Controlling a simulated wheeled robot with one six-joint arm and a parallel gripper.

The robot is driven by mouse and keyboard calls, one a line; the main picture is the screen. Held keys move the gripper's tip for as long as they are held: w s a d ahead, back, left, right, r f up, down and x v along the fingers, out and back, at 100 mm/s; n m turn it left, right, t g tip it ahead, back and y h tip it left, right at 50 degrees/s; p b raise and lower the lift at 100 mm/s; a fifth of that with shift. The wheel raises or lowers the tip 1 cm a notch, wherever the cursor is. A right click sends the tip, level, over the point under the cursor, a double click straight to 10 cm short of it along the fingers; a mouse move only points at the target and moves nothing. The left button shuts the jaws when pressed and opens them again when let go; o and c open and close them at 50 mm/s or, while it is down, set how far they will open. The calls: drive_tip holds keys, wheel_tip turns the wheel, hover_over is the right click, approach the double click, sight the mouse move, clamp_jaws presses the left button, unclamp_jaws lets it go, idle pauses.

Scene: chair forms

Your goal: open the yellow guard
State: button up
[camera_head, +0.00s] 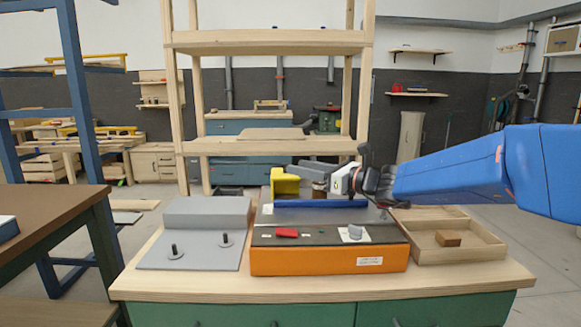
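The yellow guard (285,182) stands at the back left of an orange-based machine (330,261) with a grey top. It looks like a small upright yellow block with a part jutting right at its top. My gripper (310,172) reaches in from the right, level with the guard and just right of it. Whether it touches the guard, I cannot tell. The grey finger parts are small and seen side-on, so their opening is unclear. A long blue bar (320,204) lies across the machine top below my gripper.
The machine has a red switch (287,233) in front. A grey stepped block (205,213) with two black knobs stands left. A wooden tray (470,256) holding a brown block (448,239) is right. A wooden shelf frame (270,147) rises behind the bench.

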drive_tip(key=v, duration=1.1)
drive_tip(key=shift+s+d, duration=0.15)
